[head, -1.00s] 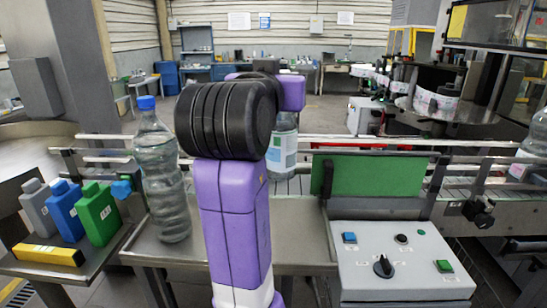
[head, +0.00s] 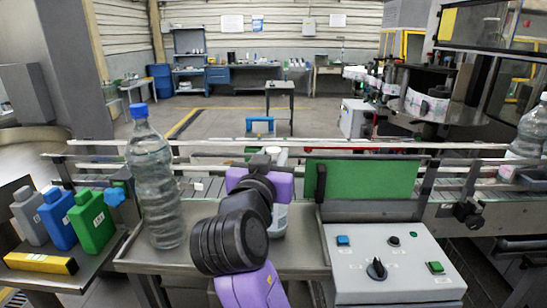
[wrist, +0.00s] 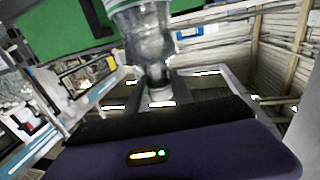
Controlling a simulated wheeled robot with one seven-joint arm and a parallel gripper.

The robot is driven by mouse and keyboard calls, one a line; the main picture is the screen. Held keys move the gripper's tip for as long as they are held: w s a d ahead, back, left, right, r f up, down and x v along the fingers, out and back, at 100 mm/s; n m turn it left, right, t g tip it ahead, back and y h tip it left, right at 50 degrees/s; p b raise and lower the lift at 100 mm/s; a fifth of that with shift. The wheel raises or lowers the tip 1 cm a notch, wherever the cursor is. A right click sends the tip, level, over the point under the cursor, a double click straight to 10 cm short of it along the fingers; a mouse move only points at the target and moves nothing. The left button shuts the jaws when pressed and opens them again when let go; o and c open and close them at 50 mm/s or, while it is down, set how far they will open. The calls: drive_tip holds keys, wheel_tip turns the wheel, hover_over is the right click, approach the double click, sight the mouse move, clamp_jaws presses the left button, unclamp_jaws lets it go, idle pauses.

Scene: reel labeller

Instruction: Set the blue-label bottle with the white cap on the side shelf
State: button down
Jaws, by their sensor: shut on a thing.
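A clear bottle with a white cap (head: 276,154) shows behind my arm in the head view, at the conveyor. Its lower part shows beside my wrist. In the wrist view the bottle (wrist: 142,35) is between the fingers of my gripper (wrist: 156,88), which is shut on it. A strip of its label shows at the top edge there; its colour is hard to tell now. My arm hides the fingers and most of the bottle in the head view. Which surface is the side shelf is not clear; a metal ledge (head: 300,258) runs before the conveyor.
A tall clear bottle with a blue cap (head: 152,185) stands on the ledge, left of my arm. Grey, blue and green jugs (head: 92,222) and a yellow box (head: 40,263) sit on a left shelf. A green panel (head: 360,180) and control box (head: 390,265) are right.

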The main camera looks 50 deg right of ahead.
drive_tip(key=shift+f, duration=0.15)
drive_tip(key=shift+f, duration=0.15)
drive_tip(key=c, duration=1.1)
unclamp_jaws()
drive_tip(key=shift+a, duration=0.1)
drive_tip(key=shift+b+v, duration=1.5)
drive_tip(key=shift+v, duration=4.45)
